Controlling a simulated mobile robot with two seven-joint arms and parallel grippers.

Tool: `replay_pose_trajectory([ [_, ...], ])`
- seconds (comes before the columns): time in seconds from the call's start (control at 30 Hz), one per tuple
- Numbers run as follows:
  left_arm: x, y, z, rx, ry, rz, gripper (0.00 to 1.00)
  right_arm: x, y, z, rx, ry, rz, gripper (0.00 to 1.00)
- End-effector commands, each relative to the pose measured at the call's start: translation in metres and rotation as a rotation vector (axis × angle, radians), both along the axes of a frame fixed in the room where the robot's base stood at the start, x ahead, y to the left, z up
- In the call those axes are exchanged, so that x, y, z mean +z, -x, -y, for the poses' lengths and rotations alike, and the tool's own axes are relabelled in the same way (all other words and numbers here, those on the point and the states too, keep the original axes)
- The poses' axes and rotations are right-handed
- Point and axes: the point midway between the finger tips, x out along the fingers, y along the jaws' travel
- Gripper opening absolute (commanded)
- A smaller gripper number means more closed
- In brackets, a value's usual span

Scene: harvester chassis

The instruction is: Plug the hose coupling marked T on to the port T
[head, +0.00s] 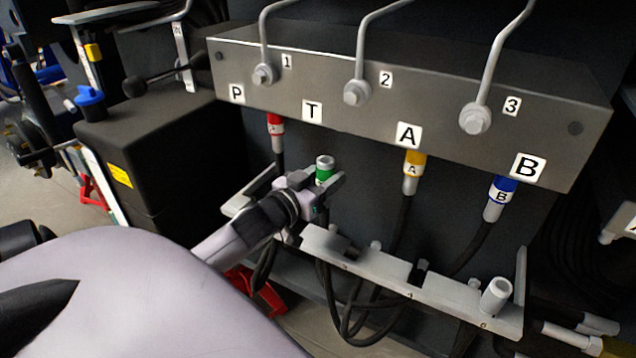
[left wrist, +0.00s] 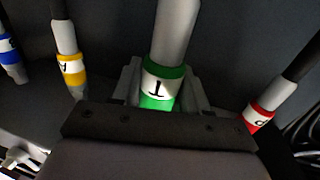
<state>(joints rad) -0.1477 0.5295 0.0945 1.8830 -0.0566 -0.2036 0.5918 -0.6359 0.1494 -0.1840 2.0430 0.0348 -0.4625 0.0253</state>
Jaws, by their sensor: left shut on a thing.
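The hose coupling T (head: 324,168) has a metal end and a green band; its T mark shows in the left wrist view (left wrist: 160,88). My left gripper (head: 322,190) is shut on it and holds it upright, metal end up. The coupling is below the port label T (head: 312,111) on the grey valve block (head: 440,125), with a gap between them. The port opening itself is hidden under the block. My right gripper is not in view.
Red coupling P (head: 276,130), yellow coupling A (head: 413,165) and blue coupling B (head: 498,195) hang under the block on black hoses, either side of the held one. A metal holder rail (head: 400,283) runs below. A black box (head: 150,135) stands at left.

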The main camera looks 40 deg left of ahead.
Motion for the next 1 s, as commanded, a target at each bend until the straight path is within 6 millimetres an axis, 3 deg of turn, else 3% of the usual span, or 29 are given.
replay_pose_trajectory([
  [0.5, 0.002, -0.054, -0.013, 0.000, -0.001, 0.006, 0.00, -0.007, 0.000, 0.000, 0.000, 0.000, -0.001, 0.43],
  [1.0, 0.006, -0.060, -0.015, -0.001, 0.000, 0.005, 0.00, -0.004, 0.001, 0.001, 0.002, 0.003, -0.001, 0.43],
])
